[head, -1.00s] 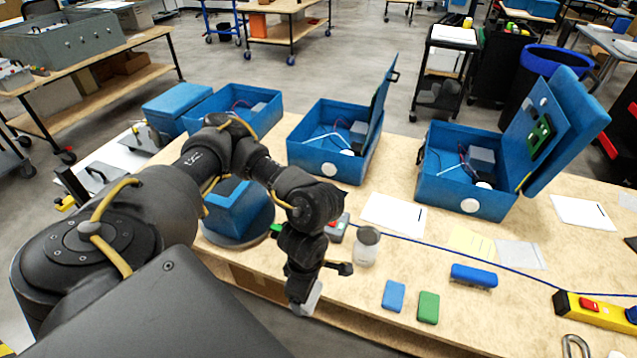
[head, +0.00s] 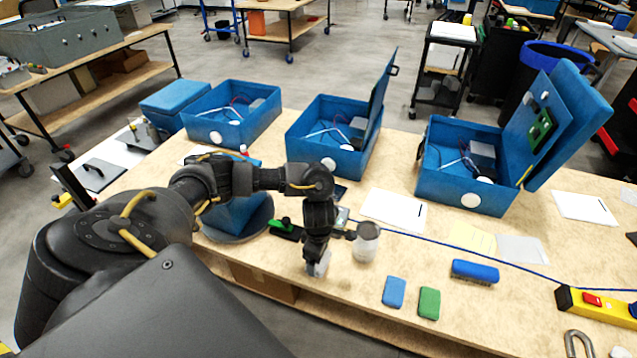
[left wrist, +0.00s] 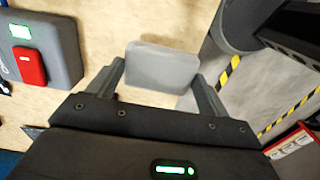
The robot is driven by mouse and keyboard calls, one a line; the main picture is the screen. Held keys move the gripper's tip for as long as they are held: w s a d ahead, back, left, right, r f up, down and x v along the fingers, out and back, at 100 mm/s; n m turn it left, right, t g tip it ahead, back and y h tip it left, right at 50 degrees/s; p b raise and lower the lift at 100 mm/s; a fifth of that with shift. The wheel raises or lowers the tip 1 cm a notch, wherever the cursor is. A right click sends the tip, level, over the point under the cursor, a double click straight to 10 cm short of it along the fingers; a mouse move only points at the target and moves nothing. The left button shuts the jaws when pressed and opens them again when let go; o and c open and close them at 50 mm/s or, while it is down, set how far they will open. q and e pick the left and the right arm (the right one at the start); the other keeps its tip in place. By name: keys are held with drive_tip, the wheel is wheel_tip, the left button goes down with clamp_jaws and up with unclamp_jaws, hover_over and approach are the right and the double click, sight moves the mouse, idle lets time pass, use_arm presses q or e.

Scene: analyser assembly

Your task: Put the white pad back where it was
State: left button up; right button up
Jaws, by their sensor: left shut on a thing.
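The white pad (head: 322,268) is in my left gripper (head: 315,270), low over the front edge of the wooden table (head: 350,300) in the head view. In the left wrist view the pad (left wrist: 162,66) is pale grey-white with rounded corners and sits between the two fingers (left wrist: 160,85) of that gripper. The gripper is shut on it. A blue pad (head: 394,292) and a green pad (head: 429,303) lie side by side to the right of the gripper. I cannot tell whether the white pad touches the table. My right gripper is out of view.
A lidded jar (head: 366,244) stands close right of the gripper. A blue brush (head: 475,272) lies beyond the green pad. A blue cable (head: 440,245) crosses the table. Open blue cases (head: 325,150) stand behind. A grey device with a red button (left wrist: 45,50) shows in the left wrist view.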

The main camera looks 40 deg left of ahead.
use_arm(q)
drive_tip(key=shift+w+f, duration=0.1)
drive_tip(key=shift+f, duration=0.1)
drive_tip(key=shift+a+f+p, duration=0.1)
drive_tip(key=shift+f+p, duration=0.25)
wheel_tip(320, 180, down, 2)
drive_tip(key=shift+w+f+p, duration=0.15)
drive_tip(key=shift+f+p, duration=0.1)
drive_tip(key=shift+p, duration=0.15)
drive_tip(key=o, duration=0.9)
drive_tip(key=shift+c, duration=0.2)
drive_tip(key=shift+r, duration=0.1)
drive_tip(key=shift+r, duration=0.25)
wheel_tip(320, 180, up, 10)
drive_tip(key=shift+r, duration=0.65)
